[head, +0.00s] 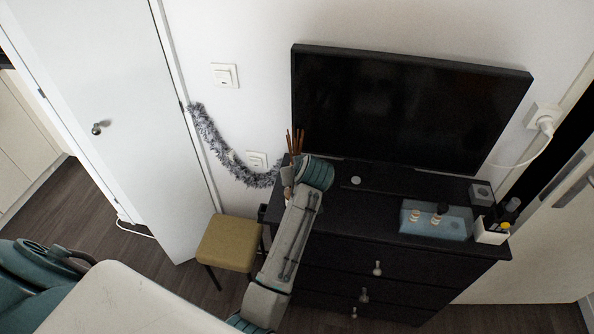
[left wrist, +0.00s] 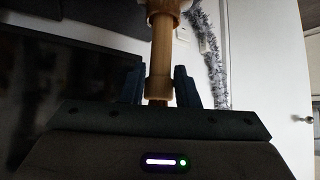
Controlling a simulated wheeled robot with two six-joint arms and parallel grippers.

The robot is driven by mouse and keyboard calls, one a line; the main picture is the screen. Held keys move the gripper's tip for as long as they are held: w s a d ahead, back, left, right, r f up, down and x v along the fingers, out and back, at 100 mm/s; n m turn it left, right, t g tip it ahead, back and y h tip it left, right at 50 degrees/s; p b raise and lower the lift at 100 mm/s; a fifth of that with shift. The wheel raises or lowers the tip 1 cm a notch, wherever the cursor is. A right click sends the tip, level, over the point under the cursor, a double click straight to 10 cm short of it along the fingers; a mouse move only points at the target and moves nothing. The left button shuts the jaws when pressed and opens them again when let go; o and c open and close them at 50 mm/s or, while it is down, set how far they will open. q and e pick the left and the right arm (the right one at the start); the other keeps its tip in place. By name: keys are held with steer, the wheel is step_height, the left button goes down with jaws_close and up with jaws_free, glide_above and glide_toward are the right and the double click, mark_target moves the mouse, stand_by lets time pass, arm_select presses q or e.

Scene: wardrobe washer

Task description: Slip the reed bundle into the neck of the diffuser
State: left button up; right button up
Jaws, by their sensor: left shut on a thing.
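The brown reed bundle (head: 295,141) shows its thin tips above my left gripper in the head view. In the left wrist view the tan bundle (left wrist: 161,55) runs upright between the two dark fingers of my left gripper (left wrist: 159,84), which is shut on it. In the head view my left gripper (head: 288,178) is at the left end of the black dresser, mostly hidden by my wrist. A wider pale tan piece is cut off at the top of the left wrist view. I cannot tell whether it is the diffuser, which I cannot make out elsewhere. My right gripper is out of view.
A television (head: 405,110) stands at the back of the dresser (head: 370,215). A blue tray (head: 436,222) with small items and a white box (head: 491,231) are on its right. A yellow stool (head: 229,243) stands left, below a grey garland (head: 212,136) on the wall.

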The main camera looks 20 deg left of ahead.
arm_select(q)
steer(key=shift+f+b, duration=0.5)
steer(key=shift+f, duration=0.6)
steer(key=o, duration=1)
steer(key=shift+f, duration=0.1)
steer(key=shift+o, duration=0.2)
